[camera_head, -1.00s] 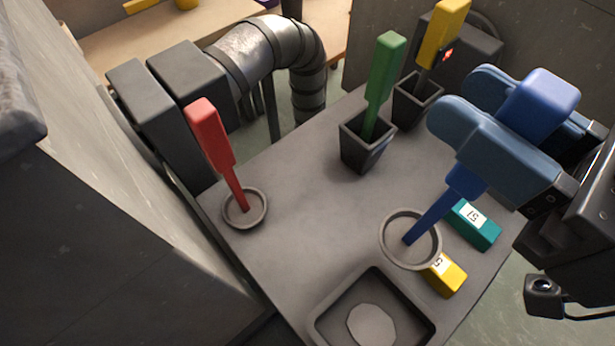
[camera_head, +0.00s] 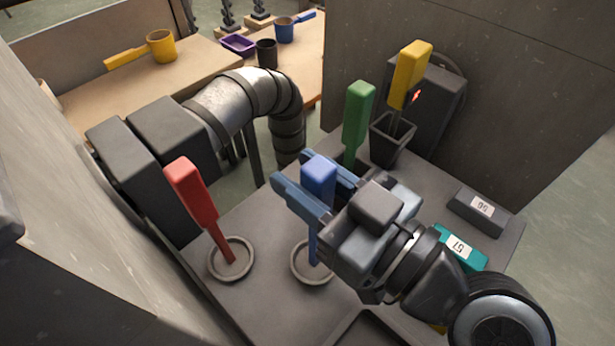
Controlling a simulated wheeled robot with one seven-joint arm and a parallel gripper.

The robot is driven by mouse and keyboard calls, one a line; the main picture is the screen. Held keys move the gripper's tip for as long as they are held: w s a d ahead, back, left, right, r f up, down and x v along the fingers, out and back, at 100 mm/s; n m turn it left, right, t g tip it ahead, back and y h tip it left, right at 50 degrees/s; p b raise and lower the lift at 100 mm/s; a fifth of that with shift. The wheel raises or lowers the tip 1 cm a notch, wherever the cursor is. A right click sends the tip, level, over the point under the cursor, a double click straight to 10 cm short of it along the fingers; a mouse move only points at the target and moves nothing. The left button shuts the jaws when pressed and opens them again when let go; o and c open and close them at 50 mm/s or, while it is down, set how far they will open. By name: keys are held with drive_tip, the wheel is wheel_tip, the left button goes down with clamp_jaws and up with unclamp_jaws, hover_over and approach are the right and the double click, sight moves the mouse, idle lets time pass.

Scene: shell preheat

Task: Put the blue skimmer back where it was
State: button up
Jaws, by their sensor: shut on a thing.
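The blue skimmer (camera_head: 318,180) has a thick blue handle and a thin shaft pointing down. My gripper (camera_head: 296,172) is shut on its handle, with one blue finger on each side. The shaft's lower end appears within a grey ring holder (camera_head: 296,272) on the grey table. I cannot tell whether it touches the bottom, and the arm hides the ring's right side. A red tool (camera_head: 195,200) stands in a similar ring (camera_head: 231,280) to the left. A green tool (camera_head: 358,115) and a yellow tool (camera_head: 409,75) stand behind. The yellow one is in a dark square cup (camera_head: 391,145).
A teal block marked 57 (camera_head: 470,262) and a grey block marked 56 (camera_head: 478,212) lie to the right. A dark tray (camera_head: 365,325) is partly hidden in front. A metal duct (camera_head: 240,97) and dark boxes stand at the left. The bare table (camera_head: 262,318) is narrow there.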

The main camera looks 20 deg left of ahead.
drive_tip(key=shift+f, duration=0.4)
drive_tip(key=shift+f+b, duration=0.2)
drive_tip(key=shift+b, duration=0.1)
drive_tip(key=o, duration=1)
drive_tip(key=shift+o, duration=0.2)
drive_tip(key=shift+r, duration=0.2)
drive_tip(key=b+v, duration=0.2)
drive_tip(key=v, duration=1)
